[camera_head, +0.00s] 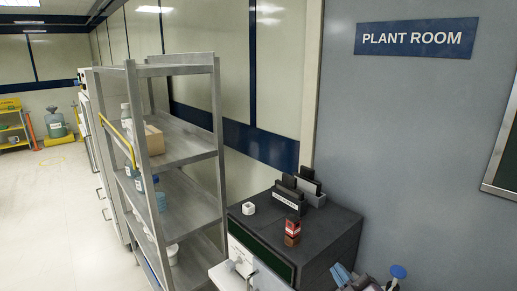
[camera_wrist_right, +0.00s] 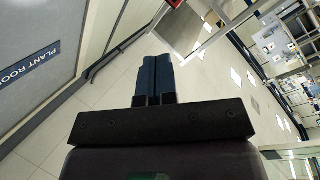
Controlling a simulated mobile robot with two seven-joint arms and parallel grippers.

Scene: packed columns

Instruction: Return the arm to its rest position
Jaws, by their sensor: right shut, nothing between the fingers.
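My right gripper (camera_head: 343,274) shows at the bottom edge of the head view, in front of the dark cabinet's right side. Only its blue fingers and some of its body are in frame. In the right wrist view its two dark blue fingers (camera_wrist_right: 155,76) lie together, shut, with nothing between them. They point out over pale floor, clear of any object. My left gripper is not in view.
A dark-topped cabinet (camera_head: 335,222) stands close ahead, carrying a red and brown item (camera_head: 292,231), a small white piece (camera_head: 248,208) and a black holder (camera_head: 289,197). A metal shelf rack (camera_head: 186,142) stands left. A blue knob (camera_head: 398,271) shows bottom right. Floor at far left is open.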

